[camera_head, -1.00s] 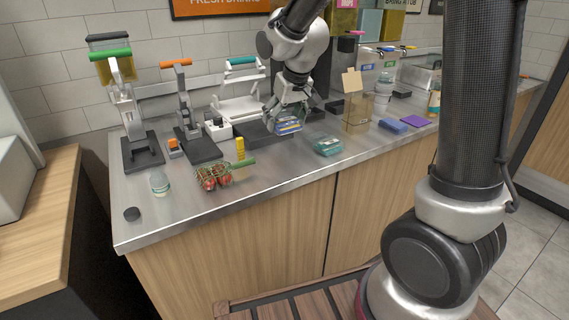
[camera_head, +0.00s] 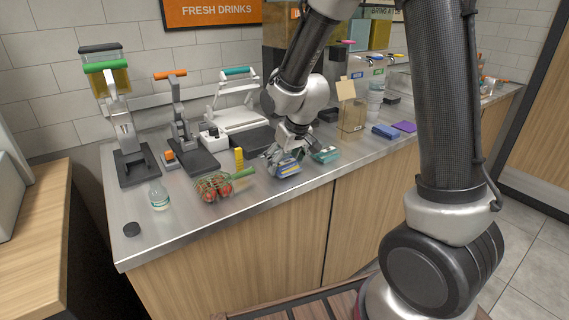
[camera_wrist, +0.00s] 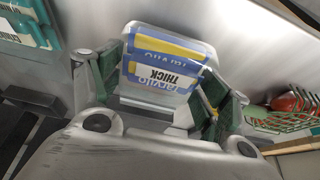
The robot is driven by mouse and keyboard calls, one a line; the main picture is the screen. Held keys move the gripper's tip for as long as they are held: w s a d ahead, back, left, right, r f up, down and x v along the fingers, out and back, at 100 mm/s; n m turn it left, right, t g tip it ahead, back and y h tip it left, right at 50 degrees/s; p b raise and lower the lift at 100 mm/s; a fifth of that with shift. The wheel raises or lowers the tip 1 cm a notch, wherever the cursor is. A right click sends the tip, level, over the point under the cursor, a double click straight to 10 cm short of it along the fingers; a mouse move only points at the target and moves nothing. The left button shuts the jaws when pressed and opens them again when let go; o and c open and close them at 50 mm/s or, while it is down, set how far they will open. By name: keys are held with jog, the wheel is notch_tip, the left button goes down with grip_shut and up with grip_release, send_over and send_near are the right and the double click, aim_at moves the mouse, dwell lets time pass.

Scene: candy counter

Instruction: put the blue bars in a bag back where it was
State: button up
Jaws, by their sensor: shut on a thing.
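The blue bars in a bag (camera_head: 289,169), a clear pack with blue and yellow printing, are held by my gripper (camera_head: 283,158) low over the front part of the counter. In the wrist view the bag (camera_wrist: 165,62) sits between my two green-padded fingers (camera_wrist: 158,85), its printed face showing. I cannot tell whether the bag's underside touches the counter.
A yellow block (camera_head: 239,158) stands behind the net bag's green handle. A blue pack (camera_head: 385,132) and purple item (camera_head: 404,127) lie at the right. The counter's front edge (camera_head: 300,198) is close to the held bag.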

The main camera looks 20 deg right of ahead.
jog(key=shift+f, duration=0.45)
jog(key=shift+f, duration=0.1)
jog(key=o, duration=1.2)
jog(key=shift+c, duration=0.2)
jog(key=v, duration=1.2)
jog(key=s+d+r+m, duration=0.1)
jog(key=s+d+r, duration=0.1)
jog(key=s+d, duration=0.2)
jog(key=s+d+r+m+h, duration=0.1)
jog(key=s+d+r, duration=0.2)
jog(key=s, duration=0.8)
jog(key=s+d+r+m, duration=0.1)
jog(key=s+d+r, duration=0.1)
jog(key=s+d, duration=0.4)
jog(key=shift+s+d+r+m, duration=0.3)
jog(key=shift+s, duration=0.5)
